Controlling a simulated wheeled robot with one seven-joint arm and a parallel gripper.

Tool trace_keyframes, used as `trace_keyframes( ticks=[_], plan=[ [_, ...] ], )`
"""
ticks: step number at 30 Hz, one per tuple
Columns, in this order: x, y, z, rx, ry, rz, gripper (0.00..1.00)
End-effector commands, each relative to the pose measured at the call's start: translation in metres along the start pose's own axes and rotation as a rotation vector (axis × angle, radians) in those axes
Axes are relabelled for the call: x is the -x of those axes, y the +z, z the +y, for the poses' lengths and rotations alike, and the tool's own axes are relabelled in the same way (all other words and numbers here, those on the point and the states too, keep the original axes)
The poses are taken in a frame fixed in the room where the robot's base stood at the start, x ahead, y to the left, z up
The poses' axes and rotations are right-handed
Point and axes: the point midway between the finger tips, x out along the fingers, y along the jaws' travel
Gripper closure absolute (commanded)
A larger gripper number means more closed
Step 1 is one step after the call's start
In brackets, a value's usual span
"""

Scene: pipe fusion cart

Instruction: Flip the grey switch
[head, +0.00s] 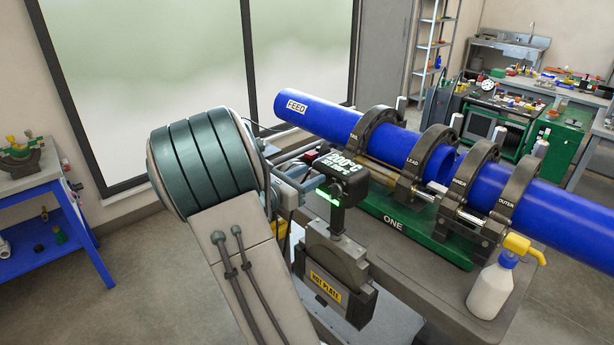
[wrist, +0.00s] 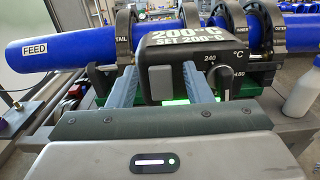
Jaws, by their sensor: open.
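The grey switch (wrist: 160,79) sits on the left part of the face of a dark control box (wrist: 215,58) in the wrist view. The box reads 200°C, SET 200°C, and has a black dial (wrist: 224,80) to the right of the switch. My gripper (wrist: 160,68) is open and empty. Its two blue-grey fingers point at the box, one on each side of the switch as seen; I cannot tell whether they touch it. In the head view the box (head: 342,175) stands above the hot plate (head: 328,285); my arm hides the switch and most of my gripper.
Blue pipes (head: 335,120) lie in black clamps on a green base (head: 400,225) behind the box. A white spray bottle (head: 492,288) with a yellow head stands at the cart's right. A blue table (head: 40,262) is at the far left, with open floor between.

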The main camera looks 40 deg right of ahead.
Motion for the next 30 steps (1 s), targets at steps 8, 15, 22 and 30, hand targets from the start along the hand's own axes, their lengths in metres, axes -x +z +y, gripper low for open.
trace_keyframes(
  ticks=[8, 15, 22, 30],
  plan=[
    [0.000, 0.000, 0.000, 0.000, 0.000, 0.000, 1.00],
    [0.001, -0.005, 0.000, 0.002, -0.001, -0.033, 0.99],
    [0.003, -0.014, 0.000, 0.003, -0.001, -0.189, 0.99],
    [0.004, -0.013, 0.000, 0.001, -0.001, -0.324, 0.99]
  ],
)
